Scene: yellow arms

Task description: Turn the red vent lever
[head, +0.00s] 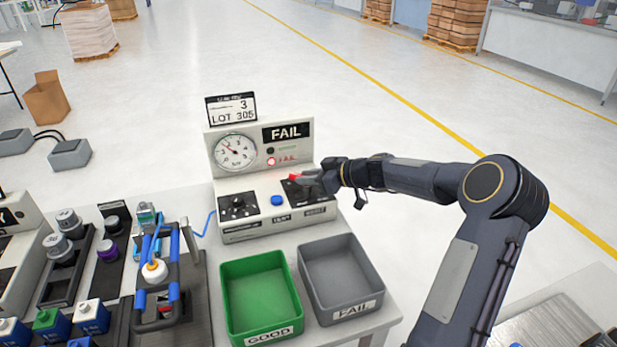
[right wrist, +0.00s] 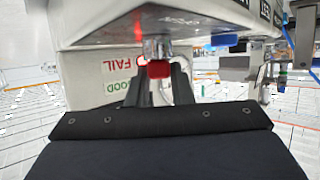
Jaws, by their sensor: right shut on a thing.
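The red vent lever (head: 293,177) sits on the right side of the sloping front of a pale test panel (head: 266,206). My right gripper (head: 303,180) reaches it from the right and is shut on it, hiding part of it. In the right wrist view the red lever end (right wrist: 158,69) shows between the two dark fingers (right wrist: 158,88). The panel has a round gauge (head: 235,152), a black FAIL display (head: 287,132), a lit red lamp (head: 271,161), a blue button (head: 278,200) and a black control (head: 238,205) on the left. My left gripper is not in view.
A green GOOD bin (head: 262,333) and a grey FAIL bin (head: 308,300) stand in front of the panel. A fixture with blue clamps (head: 173,290) and trays of parts (head: 66,270) are to the left. Open floor lies behind the bench.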

